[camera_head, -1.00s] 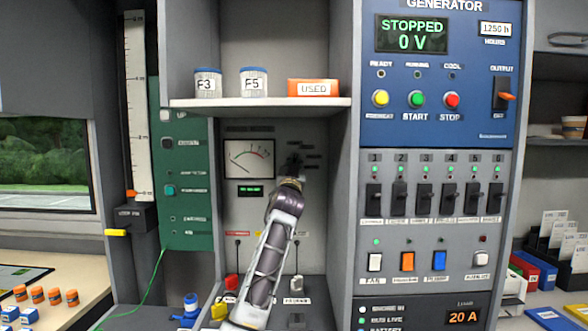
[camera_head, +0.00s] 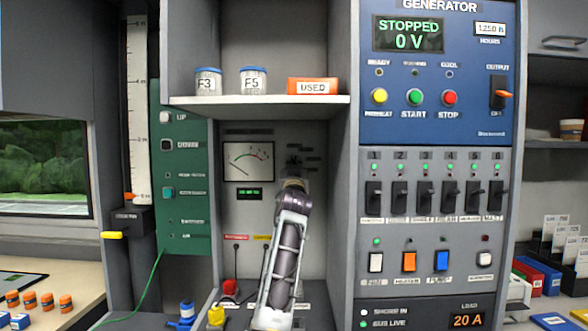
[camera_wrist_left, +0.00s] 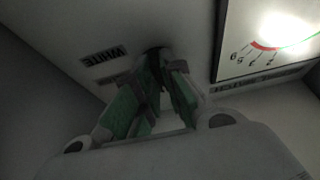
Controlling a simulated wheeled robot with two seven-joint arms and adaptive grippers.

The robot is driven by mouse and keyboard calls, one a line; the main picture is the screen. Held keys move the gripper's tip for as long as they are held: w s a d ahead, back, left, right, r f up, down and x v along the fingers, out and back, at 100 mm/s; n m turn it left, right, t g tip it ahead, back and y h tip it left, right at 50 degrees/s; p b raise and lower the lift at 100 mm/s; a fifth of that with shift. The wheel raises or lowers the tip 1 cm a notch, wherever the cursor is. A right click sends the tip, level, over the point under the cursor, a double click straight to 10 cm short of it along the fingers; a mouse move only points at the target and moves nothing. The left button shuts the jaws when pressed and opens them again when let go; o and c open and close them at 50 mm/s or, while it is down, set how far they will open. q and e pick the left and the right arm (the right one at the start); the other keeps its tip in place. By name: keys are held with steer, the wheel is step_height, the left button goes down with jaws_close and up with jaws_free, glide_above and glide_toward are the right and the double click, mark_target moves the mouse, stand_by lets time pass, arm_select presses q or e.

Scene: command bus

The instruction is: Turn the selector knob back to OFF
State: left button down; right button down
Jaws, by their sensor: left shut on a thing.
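The selector knob (camera_head: 294,164) is a small dark shape on the grey panel in the recess, right of the meter (camera_head: 248,161). My left gripper (camera_head: 293,178) reaches up to it from below, and its arm hides the panel underneath. In the left wrist view the green-padded fingers of my left gripper (camera_wrist_left: 158,85) converge at the dark knob (camera_wrist_left: 155,53) and are shut on it. The fingers cover most of the knob, and I cannot tell which position it points to. My right gripper is not in view.
A shelf (camera_head: 262,101) with two jars and an orange USED box juts out above the knob. The blue generator panel (camera_head: 440,75) and the breaker panel (camera_head: 437,225) stand to the right. Red and yellow plugs (camera_head: 230,287) are low on the left of my arm.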

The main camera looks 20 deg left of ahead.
arm_select(q)
steer(key=shift+w+f, duration=0.1)
steer(key=shift+f, duration=0.05)
steer(key=c, duration=1.5)
jaws_free()
steer(key=shift+s+d, duration=0.1)
steer(key=shift+s, duration=0.15)
steer(key=shift+v, duration=5.8)
